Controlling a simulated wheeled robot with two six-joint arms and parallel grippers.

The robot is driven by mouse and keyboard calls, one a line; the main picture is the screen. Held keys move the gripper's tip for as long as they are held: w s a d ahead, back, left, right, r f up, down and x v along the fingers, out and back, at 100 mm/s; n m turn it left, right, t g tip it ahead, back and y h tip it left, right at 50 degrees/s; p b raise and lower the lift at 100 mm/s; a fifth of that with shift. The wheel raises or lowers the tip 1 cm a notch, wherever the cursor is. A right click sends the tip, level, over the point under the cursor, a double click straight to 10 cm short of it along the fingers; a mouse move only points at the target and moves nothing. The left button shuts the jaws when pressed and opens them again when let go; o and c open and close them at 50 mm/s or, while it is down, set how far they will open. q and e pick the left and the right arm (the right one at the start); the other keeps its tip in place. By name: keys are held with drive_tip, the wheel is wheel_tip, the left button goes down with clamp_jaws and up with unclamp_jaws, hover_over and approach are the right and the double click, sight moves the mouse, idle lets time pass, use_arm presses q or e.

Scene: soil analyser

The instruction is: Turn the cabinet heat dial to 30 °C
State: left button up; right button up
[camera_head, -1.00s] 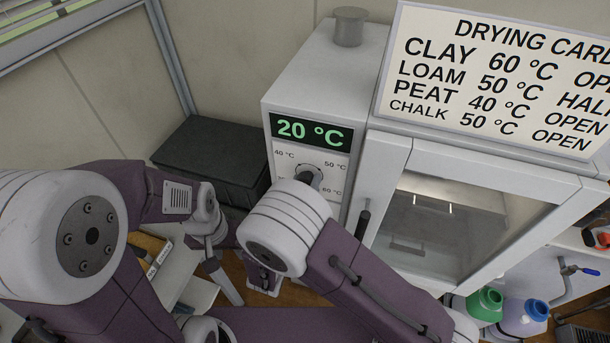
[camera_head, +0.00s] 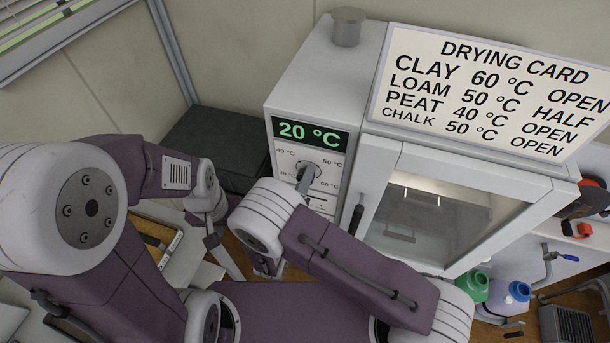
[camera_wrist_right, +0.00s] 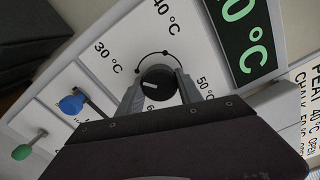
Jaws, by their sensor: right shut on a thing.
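The heat dial (camera_wrist_right: 157,82) is a round black knob with a white mark on the cabinet's front panel; it also shows partly in the head view (camera_head: 309,169). Labels from 30 °C to 60 °C ring it. In the wrist view, the white mark points to the picture's left. My right gripper (camera_wrist_right: 159,80) is shut on the dial, one finger on each side. The green display (camera_head: 310,134) above the dial reads 20 °C.
Blue (camera_wrist_right: 71,103) and green (camera_wrist_right: 22,152) knobs stick out of the panel beside the dial. The glass cabinet door (camera_head: 450,215) with a dark handle (camera_head: 357,216) is at the right. A drying card (camera_head: 490,85) stands on top. A dark box (camera_head: 215,140) stands left of the cabinet.

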drive_tip(key=shift+n, duration=0.6)
drive_tip(key=o, duration=1.4)
drive_tip(key=shift+c, duration=0.2)
drive_tip(key=shift+a, duration=0.1)
